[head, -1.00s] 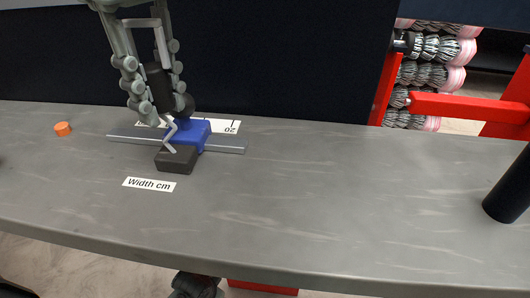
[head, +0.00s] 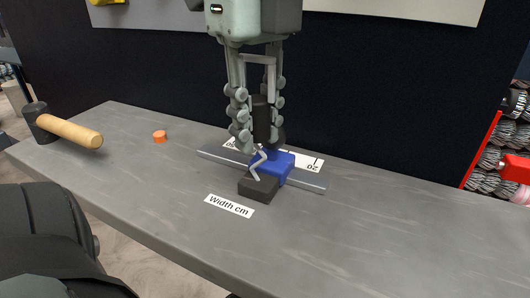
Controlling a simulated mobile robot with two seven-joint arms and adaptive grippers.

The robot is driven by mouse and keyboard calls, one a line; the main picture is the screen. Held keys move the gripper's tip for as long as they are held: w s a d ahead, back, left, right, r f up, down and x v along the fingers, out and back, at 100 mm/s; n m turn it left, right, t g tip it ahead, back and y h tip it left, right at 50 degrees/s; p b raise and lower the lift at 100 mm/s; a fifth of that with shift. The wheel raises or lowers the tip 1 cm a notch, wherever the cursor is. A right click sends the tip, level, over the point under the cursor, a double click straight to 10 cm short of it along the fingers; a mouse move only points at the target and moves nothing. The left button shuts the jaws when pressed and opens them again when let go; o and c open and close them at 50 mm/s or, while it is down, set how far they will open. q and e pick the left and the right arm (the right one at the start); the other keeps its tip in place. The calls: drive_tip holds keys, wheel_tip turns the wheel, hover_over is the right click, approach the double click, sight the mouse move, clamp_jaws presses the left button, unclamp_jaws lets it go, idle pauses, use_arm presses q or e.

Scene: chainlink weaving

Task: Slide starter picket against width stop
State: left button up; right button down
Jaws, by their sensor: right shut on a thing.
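My right gripper (head: 262,143) comes down from the top with its fingers closed around the upper part of the starter picket. The picket (head: 257,165) is a thin grey bent wire whose zigzag lower part shows below the fingers. Its lower end is at a dark block (head: 258,187); whether it touches the block is unclear. A blue block (head: 278,167), apparently the width stop, sits on a grey rail (head: 310,185) just behind and right of the wire. The gap between wire and blue block cannot be judged. My left gripper is out of view.
A white scale strip (head: 313,165) lies behind the rail, and a "Width cm" label (head: 229,206) lies in front. An orange cap (head: 160,136) and a wooden-handled mallet (head: 68,131) are at the left. The grey bench (head: 380,230) is clear at right.

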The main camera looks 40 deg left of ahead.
drive_tip(key=c, duration=1.2)
unclamp_jaws()
wheel_tip(320, 180, up, 12)
